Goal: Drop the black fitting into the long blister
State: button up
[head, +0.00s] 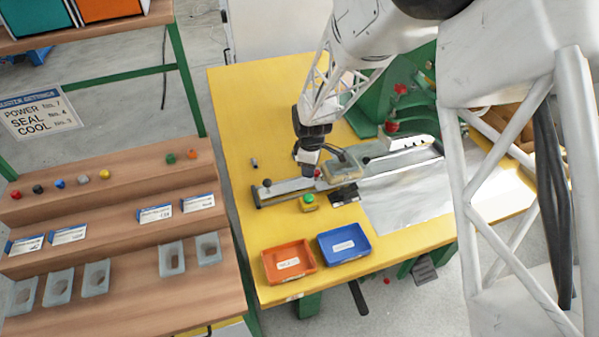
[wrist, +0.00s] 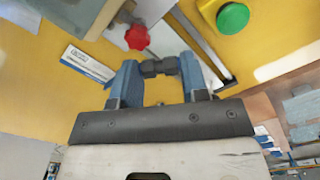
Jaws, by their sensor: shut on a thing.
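My gripper (head: 314,172) is over the sealing bar on the yellow table. In the wrist view its blue fingers (wrist: 160,72) are shut on a small dark piece, which looks like the black fitting (wrist: 160,66). In the head view the held piece is too small to make out. Several pale, translucent blisters stand on the lower wooden step at left, such as this one (head: 60,287) and another (head: 171,259). I cannot tell which blister is the long one.
A sealer bar (head: 285,188) with a green button (head: 309,198) lies below my gripper. A red knob (wrist: 137,37) is close by. Orange (head: 288,262) and blue (head: 343,245) trays stand at the table's front. Small coloured pieces, including a black one (head: 38,189), line the upper step.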

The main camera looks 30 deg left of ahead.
jog(key=w+d+r+m, duration=0.3)
jog(key=w+d+m, duration=0.4)
jog(key=m, duration=0.4)
jog(key=shift+w+d, duration=0.3)
jog(key=shift+w, duration=0.5)
jog(key=shift+f, duration=0.1)
jog(key=shift+f, duration=2.05)
jog(key=shift+f, duration=0.15)
jog(key=o, duration=1)
jog(key=c, duration=0.5)
jog(key=shift+r, duration=0.2)
